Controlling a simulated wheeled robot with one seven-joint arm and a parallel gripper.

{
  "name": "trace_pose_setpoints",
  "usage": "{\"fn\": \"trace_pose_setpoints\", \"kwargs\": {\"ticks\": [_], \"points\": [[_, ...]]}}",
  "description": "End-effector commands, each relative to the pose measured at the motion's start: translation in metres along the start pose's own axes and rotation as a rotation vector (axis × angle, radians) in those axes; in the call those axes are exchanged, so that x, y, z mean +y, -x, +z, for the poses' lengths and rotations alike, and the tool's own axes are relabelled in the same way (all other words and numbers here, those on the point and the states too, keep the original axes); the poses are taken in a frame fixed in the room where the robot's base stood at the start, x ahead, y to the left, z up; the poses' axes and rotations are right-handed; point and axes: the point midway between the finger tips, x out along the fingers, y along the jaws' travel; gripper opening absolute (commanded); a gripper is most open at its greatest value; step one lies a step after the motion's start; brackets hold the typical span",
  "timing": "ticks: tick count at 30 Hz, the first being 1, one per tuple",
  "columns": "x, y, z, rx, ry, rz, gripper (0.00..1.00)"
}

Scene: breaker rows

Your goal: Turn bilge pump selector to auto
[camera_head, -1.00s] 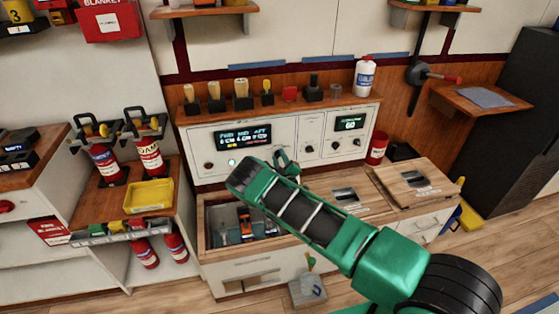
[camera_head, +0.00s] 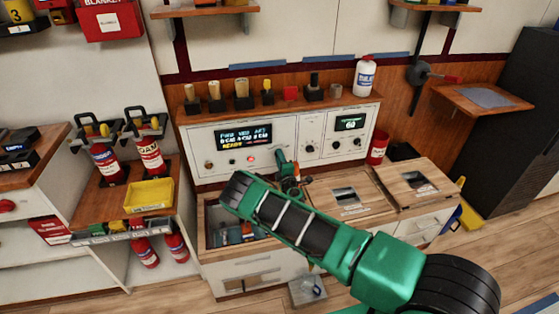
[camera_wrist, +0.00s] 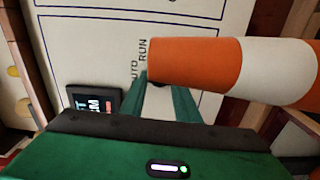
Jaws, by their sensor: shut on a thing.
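My gripper (camera_head: 287,166) is at the lower middle of the white control panel (camera_head: 208,138). In the wrist view my gripper (camera_wrist: 166,92) is shut, its fingertips at the end of an orange and white striped cylinder (camera_wrist: 200,62). The labels AUTO and RUN (camera_wrist: 138,60) are on the panel beside this end. The selector's own knob is not clearly seen; I cannot tell whether the cylinder is part of it.
An open drawer (camera_head: 207,232) with tools lies below the panel, under my arm. Wooden lids (camera_head: 372,202) cover the counter to the right. A red can (camera_head: 377,148) stands at the panel's right end. A dark display (camera_wrist: 92,102) is close to the fingers.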

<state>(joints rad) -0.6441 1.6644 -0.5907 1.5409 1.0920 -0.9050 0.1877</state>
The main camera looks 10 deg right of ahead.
Motion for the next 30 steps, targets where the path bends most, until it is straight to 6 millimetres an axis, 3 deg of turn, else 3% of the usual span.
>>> {"fn": "trace_pose_setpoints", "kwargs": {"ticks": [19, 20, 22, 30], "points": [[-0.0072, 0.0028, -0.0043, 0.008, 0.054, -0.011, 0.07], [-0.0072, 0.0028, -0.0043, 0.008, 0.054, -0.011, 0.31], [-0.0066, 0.0026, -0.0039, 0.007, 0.054, -0.010, 0.47], [-0.0034, 0.0015, -0.0013, 0.003, 0.057, -0.005, 0.47]]}}
